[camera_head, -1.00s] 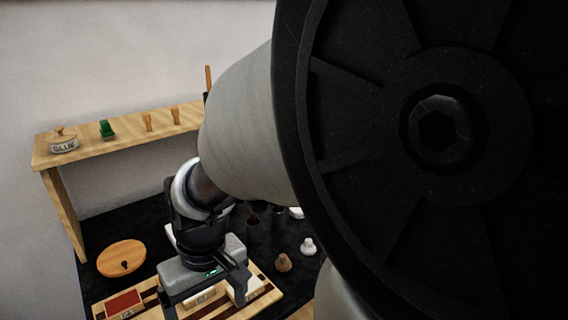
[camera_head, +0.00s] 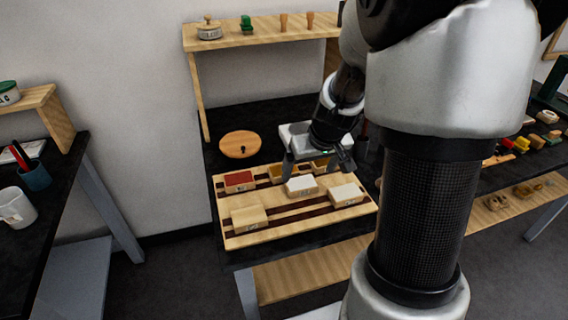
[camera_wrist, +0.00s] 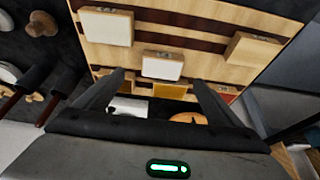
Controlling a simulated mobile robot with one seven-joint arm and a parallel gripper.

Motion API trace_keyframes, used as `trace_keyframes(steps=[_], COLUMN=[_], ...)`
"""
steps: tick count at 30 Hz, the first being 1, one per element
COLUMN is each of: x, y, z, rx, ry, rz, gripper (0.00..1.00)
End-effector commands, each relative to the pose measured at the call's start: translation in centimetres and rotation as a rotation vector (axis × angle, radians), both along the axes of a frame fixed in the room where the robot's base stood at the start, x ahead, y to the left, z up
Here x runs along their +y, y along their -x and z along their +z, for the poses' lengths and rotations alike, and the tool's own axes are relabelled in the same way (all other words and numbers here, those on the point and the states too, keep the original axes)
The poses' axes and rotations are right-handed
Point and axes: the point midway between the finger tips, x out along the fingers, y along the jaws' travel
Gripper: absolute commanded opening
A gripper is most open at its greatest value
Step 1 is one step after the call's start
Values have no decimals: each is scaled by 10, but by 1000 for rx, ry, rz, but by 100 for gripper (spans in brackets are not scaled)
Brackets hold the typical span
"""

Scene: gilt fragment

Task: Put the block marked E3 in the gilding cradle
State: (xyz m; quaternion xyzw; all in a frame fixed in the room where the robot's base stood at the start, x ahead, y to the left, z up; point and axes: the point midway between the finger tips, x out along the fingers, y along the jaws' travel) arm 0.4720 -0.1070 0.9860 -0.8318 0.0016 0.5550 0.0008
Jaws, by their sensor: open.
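A pale wooden board (camera_head: 292,217) with dark grooves carries several blocks. A white-topped block (camera_head: 301,186) sits near its middle, and another white-topped block (camera_head: 346,194) is to its right. A red-topped block (camera_head: 238,181) is at the back left, a plain wooden block (camera_head: 249,219) at the front left. Their marks are too small to read, so I cannot tell which is E3. My gripper (camera_head: 318,168) is open above the board's back edge. In the wrist view the middle white-topped block (camera_wrist: 163,66) shows just beyond the fingertips, with gold-coloured pieces (camera_wrist: 170,90) nearer. I cannot identify the cradle.
A round wooden lid-like disc (camera_head: 240,145) lies on the dark table behind the board. A wooden shelf (camera_head: 265,36) with a glue pot (camera_head: 209,30) stands at the back. Another table with cups (camera_head: 34,174) is at the left. My arm hides much of the right side.

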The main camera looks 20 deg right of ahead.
Motion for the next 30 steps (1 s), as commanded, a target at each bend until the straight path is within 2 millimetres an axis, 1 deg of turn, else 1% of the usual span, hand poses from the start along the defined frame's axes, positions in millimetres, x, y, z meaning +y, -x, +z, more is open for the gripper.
trace_keyframes(steps=[1, 3, 11, 15, 19, 22, 29, 30], x=[0, 0, 1, 4, 4, 4, 4, 4], y=[-3, -7, -15, -25, -33, -35, -36, -36], z=[-12, -20, -36, -55, -71, -76, -76, -76], rx=[4, 3, 2, 5, 3, 2, 1, 1], ry=[-1, -1, 0, -1, 0, -1, 0, 0], rz=[-1, -2, -1, 0, -1, -1, -1, -1], gripper=[89, 89, 89, 89, 89, 89, 89, 82])
